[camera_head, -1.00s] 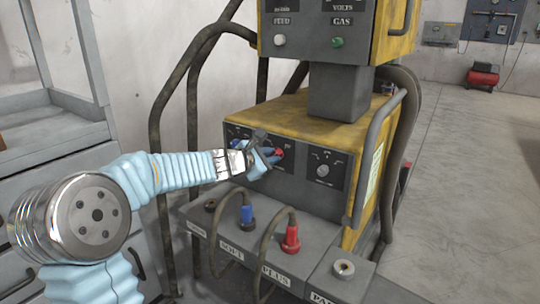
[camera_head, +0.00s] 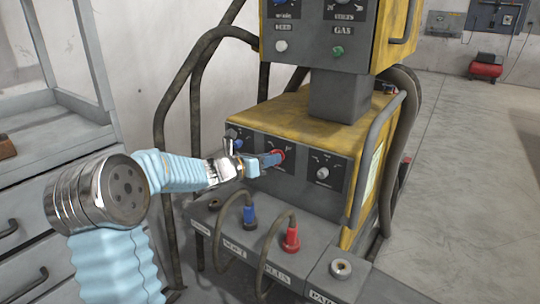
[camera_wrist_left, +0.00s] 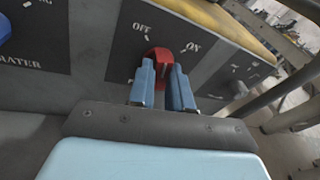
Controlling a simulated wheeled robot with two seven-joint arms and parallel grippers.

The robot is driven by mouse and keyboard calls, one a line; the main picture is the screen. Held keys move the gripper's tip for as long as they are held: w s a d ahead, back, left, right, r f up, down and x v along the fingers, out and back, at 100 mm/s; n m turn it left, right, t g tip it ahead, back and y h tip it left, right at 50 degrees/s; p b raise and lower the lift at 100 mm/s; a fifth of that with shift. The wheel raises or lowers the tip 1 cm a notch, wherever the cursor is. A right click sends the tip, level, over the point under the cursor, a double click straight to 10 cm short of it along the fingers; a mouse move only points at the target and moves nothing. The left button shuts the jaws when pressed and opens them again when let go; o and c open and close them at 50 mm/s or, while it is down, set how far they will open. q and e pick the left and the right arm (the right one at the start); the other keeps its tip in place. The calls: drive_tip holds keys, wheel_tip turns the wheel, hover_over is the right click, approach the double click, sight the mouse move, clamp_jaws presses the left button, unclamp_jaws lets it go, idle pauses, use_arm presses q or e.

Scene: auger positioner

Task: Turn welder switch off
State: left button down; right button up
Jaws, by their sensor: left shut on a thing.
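The welder (camera_head: 300,118) is a yellow and dark grey machine in the middle of the head view. Its red switch (camera_head: 278,155) sits on the front panel. In the left wrist view the red switch (camera_wrist_left: 160,57) is between my fingers, below the labels OFF at upper left and ON at upper right. My left gripper (camera_head: 272,159) reaches in from the left, its blue fingers shut on the red switch. The fingers also show in the left wrist view (camera_wrist_left: 163,85), one on each side of it. The switch's lower part is hidden by the fingers. My right gripper is out of view.
A blue knob (camera_head: 233,134) is left of the switch and a grey knob (camera_head: 322,173) is right. Blue (camera_head: 249,214) and red (camera_head: 291,238) cable plugs stand on the ledge below. A grey cabinet (camera_head: 40,200) is at the left. Open floor lies at the right.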

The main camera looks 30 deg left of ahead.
use_arm(q)
drive_tip(key=n+t+h+p, duration=0.1)
drive_tip(key=n+p, duration=0.1)
drive_tip(key=n, duration=0.3)
drive_tip(key=shift+f+p, duration=0.2)
drive_tip(key=shift+p, duration=0.15)
drive_tip(key=shift+n, duration=0.3)
drive_tip(key=c, duration=1.1)
unclamp_jaws()
drive_tip(key=shift+o, duration=0.2)
drive_tip(key=shift+s+a, duration=0.1)
drive_tip(key=v, duration=1.3)
drive_tip(key=shift+s+f+p, duration=0.2)
drive_tip(key=shift+s+p, duration=0.1)
drive_tip(key=shift+a, duration=0.2)
